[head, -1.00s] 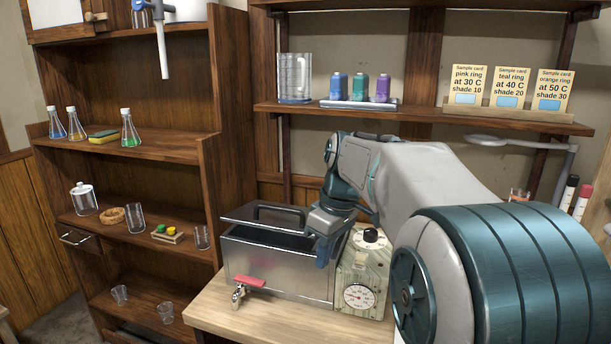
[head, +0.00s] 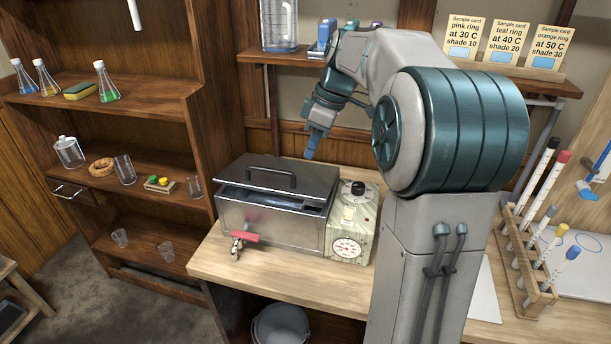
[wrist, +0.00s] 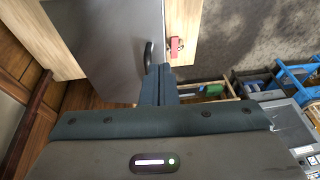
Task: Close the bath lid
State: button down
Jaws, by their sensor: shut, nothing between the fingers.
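The steel bath (head: 275,229) stands on the wooden bench, with a red-handled tap at its front. Its grey lid (head: 235,168), with a dark bar handle (head: 272,178), is tilted low over the top. A gap along the front and right shows the bath's inside, so the lid is not flat on the rim. My gripper (head: 311,152) is shut and empty, above the lid's back right corner. In the wrist view my shut fingertips (wrist: 160,72) appear beside the lid (wrist: 112,45) and its handle (wrist: 148,55); contact cannot be told.
A control box (head: 350,225) with a knob and dial adjoins the bath's right side. A rack of tubes (head: 530,255) stands at the bench's right. Shelves with glassware (head: 123,168) are at left, and a shelf with sample cards (head: 503,42) is above.

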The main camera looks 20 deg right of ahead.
aim_at(299, 194)
jog(key=x, duration=0.5)
jog(key=s+p+x, duration=0.1)
jog(key=x, duration=0.2)
jog(key=shift+d+f, duration=0.1)
jog(key=shift+d, duration=0.1)
jog(key=shift+s, duration=0.1)
